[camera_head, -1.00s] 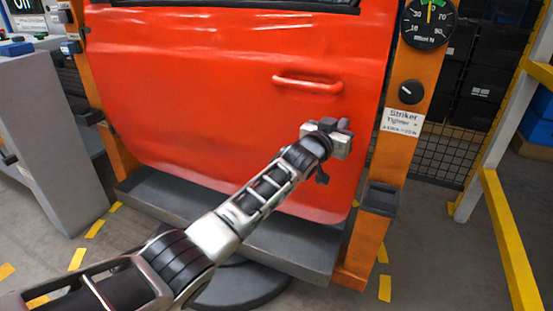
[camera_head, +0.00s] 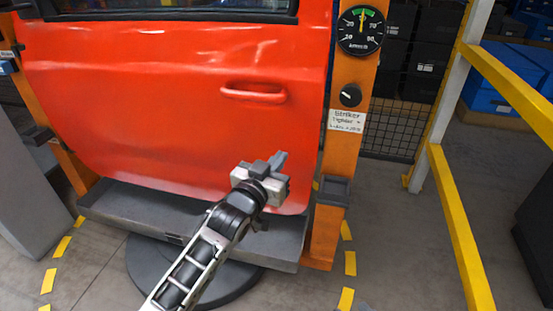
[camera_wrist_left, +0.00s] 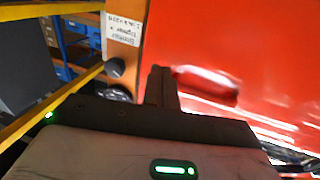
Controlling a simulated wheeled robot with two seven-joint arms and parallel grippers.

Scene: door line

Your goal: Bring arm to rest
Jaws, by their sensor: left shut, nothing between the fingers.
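My left gripper (camera_head: 277,163) is in front of the lower right part of the red door (camera_head: 150,110), below and right of its handle (camera_head: 253,93). Its fingers are together with nothing between them. In the left wrist view the shut fingers (camera_wrist_left: 161,86) stand in front of the red door (camera_wrist_left: 240,35), and the handle (camera_wrist_left: 205,86) shows to their right. The gripper looks apart from the handle. My left arm comes in from the bottom of the head view. My right gripper is in neither view.
An orange post (camera_head: 345,130) right of the door bears a dial gauge (camera_head: 361,30), a black knob (camera_head: 350,95) and a striker label (camera_head: 346,120). A grey tray (camera_head: 280,240) runs beneath the door. Yellow rails (camera_head: 455,220) stand at right. Floor between post and rails is clear.

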